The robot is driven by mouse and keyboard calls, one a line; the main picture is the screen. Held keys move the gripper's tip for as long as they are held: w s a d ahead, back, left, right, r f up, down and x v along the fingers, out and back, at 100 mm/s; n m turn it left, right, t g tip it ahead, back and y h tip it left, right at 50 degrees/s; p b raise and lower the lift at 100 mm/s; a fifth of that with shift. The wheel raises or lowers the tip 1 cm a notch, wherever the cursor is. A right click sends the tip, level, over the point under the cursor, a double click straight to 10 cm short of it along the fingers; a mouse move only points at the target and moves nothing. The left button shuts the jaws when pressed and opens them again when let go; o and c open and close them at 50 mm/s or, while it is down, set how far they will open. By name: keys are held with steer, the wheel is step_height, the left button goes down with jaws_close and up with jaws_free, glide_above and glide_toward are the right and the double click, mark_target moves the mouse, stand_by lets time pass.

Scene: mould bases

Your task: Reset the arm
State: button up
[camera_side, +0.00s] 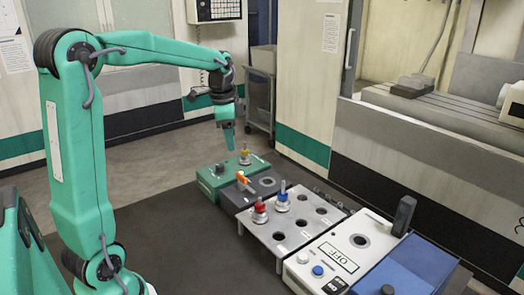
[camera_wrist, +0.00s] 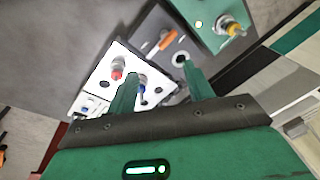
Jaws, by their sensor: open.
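My gripper (camera_side: 229,140) hangs pointing down above the green base (camera_side: 212,180) at the far end of the row. In the wrist view my gripper (camera_wrist: 160,82) shows two green fingers spread apart with nothing held between them. A yellow-topped piece (camera_side: 245,155) stands upright on the green base, just right of and below the fingers in the side view. A red-topped piece (camera_side: 260,211) and a blue-topped piece (camera_side: 282,202) stand in the light metal plate (camera_side: 284,229).
A dark grey block (camera_side: 240,199) with an orange lever (camera_side: 242,178) and a hole lies between the green base and metal plate. A white OFF panel (camera_side: 338,257) and blue box (camera_side: 415,265) continue the row rightward. A cart (camera_side: 261,90) stands behind.

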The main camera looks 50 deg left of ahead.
steer(key=s+d+n+t, duration=0.3)
steer(key=s+d+n, duration=0.3)
steer(key=s+d, duration=1)
steer(key=shift+s+d+f+n+t+h, duration=0.35)
steer(key=shift+s+n+t+h, duration=0.05)
steer(key=shift+s, duration=0.25)
